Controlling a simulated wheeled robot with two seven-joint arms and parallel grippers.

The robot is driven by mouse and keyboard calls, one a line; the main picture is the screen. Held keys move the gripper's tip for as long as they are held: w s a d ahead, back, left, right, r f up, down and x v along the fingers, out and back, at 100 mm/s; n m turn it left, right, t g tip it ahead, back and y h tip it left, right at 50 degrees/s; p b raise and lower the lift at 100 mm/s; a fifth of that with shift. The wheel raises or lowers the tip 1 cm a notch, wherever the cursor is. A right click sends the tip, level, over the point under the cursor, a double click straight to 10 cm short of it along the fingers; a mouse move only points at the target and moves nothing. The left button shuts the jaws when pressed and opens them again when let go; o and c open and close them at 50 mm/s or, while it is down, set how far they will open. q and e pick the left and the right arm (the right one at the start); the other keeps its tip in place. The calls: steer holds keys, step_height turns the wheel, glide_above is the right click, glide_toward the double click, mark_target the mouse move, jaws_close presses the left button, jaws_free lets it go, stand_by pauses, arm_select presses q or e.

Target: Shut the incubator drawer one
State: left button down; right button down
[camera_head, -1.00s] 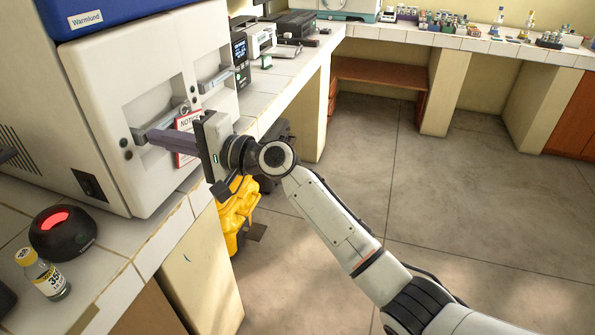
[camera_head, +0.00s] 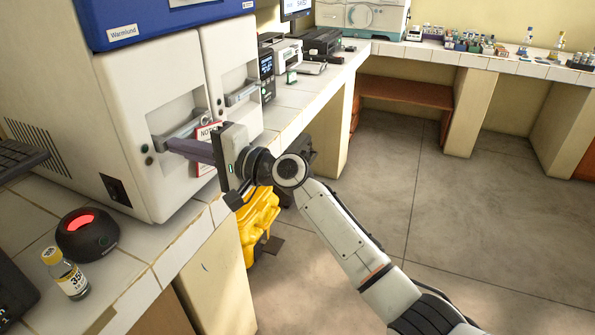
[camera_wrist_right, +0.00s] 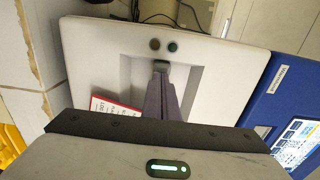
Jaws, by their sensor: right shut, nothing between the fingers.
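The white incubator (camera_head: 150,95) with a blue top stands on the tiled counter at the left. Its front has two side-by-side drawer fronts with recessed bar handles. In the right wrist view the fingertips (camera_wrist_right: 161,70) overlap the handle area; contact is unclear. My left gripper is not in view.
A red-and-white notice (camera_head: 209,133) hangs behind my right fingers. A black round device (camera_head: 87,238) with a red light and a yellow-capped bottle (camera_head: 68,278) stand on the near counter. A yellow object (camera_head: 259,222) is below the counter edge. The floor at right is clear.

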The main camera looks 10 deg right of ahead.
steer(key=v, duration=1.4)
steer(key=s+d+f+n+h, duration=0.1)
steer(key=s+d+f+h, duration=0.15)
steer(key=f, duration=0.55)
steer(key=s+d+f+h, duration=0.2)
steer(key=s+f, duration=0.1)
steer(key=f, duration=0.6)
steer(key=s+d+f+n+h, duration=0.1)
steer(key=s+d+f+h, duration=0.15)
steer(key=f, duration=0.55)
steer(key=s+d+f+n+g+h, duration=0.1)
steer(key=s+d+f+n+h, duration=0.1)
steer(key=s+f, duration=0.6)
steer(key=s+d+f+n+g+h, duration=0.1)
steer(key=s+d+f+n+h, duration=0.2)
steer(key=s, duration=1.2)
step_height(320, 180, down, 5)
steer(key=d+n, duration=0.2)
steer(key=shift+d, duration=0.4)
